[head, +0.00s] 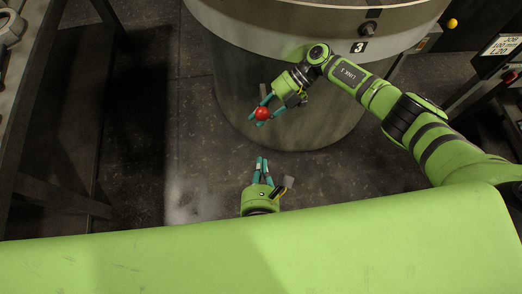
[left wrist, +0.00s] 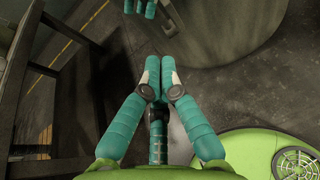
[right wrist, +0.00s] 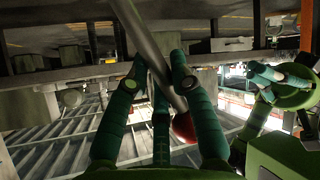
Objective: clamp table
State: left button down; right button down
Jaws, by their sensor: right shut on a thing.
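The round grey machine table (head: 235,30) with a number 3 plate (head: 359,47) fills the top of the head view. My right gripper (head: 264,110) is in front of its drum, shut on a grey lever rod (right wrist: 147,45) with a red ball knob (head: 262,114). In the right wrist view, the rod passes slantwise between the fingers, and the red knob (right wrist: 183,128) is partly hidden behind a finger. My left gripper (head: 261,160) is below it in the head view, empty, with fingertips together (left wrist: 160,62).
A dark knob (head: 370,28) sits on the table's rim beside the number plate. A dark bench frame (head: 45,110) stands at the left. A sign (head: 500,44) and a dark cabinet are at the right. The floor (head: 190,140) between bench and drum is clear.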

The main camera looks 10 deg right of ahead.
aim_at(260, 117)
pick_arm(q)
jog(key=w+d+f, duration=0.1)
jog(key=w, duration=0.9)
jog(key=shift+w+d, duration=0.3)
jog(key=shift+d, duration=0.1)
pick_arm(e)
jog(key=shift+s, duration=0.1)
